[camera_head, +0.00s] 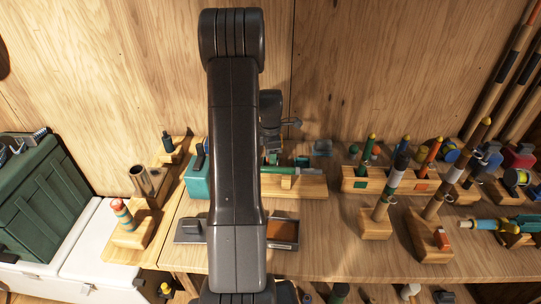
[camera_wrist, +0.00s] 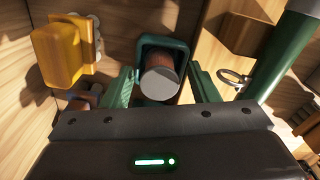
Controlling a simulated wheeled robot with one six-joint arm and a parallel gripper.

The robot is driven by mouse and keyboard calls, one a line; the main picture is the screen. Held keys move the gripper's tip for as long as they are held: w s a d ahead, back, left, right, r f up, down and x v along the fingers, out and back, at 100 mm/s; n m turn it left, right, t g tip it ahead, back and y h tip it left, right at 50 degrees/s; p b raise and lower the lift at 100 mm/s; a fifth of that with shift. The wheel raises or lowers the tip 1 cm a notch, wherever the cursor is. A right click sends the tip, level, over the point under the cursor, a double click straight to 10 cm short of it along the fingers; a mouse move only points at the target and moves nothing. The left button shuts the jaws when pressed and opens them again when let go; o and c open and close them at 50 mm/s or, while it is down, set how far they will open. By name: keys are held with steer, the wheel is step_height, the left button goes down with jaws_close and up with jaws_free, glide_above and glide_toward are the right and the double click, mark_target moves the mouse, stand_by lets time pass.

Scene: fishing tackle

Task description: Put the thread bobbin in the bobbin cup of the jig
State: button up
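In the wrist view a short cylinder with a brown wrapped side and a grey end, seemingly the thread bobbin (camera_wrist: 161,78), shows in a dark green squarish cup or frame (camera_wrist: 148,44). Its end faces the camera. My gripper (camera_wrist: 163,74) has its two green fingers apart, one on each side of the cylinder and frame, with no clear contact. It looks open. Whether the green frame is the jig's bobbin cup cannot be told. In the head view my arm hides the fingers, and I cannot make out the bobbin or jig there.
In the wrist view a yellow block (camera_wrist: 57,54) stands left, and a green rod (camera_wrist: 283,62) with a metal ring (camera_wrist: 235,77) right. In the head view rods stand in wooden holders (camera_head: 376,223) on the right of the bench; a green crate (camera_head: 38,187) is left.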

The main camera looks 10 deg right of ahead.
step_height(320, 180, up, 12)
steer(key=b, duration=0.1)
steer(key=shift+r, duration=0.2)
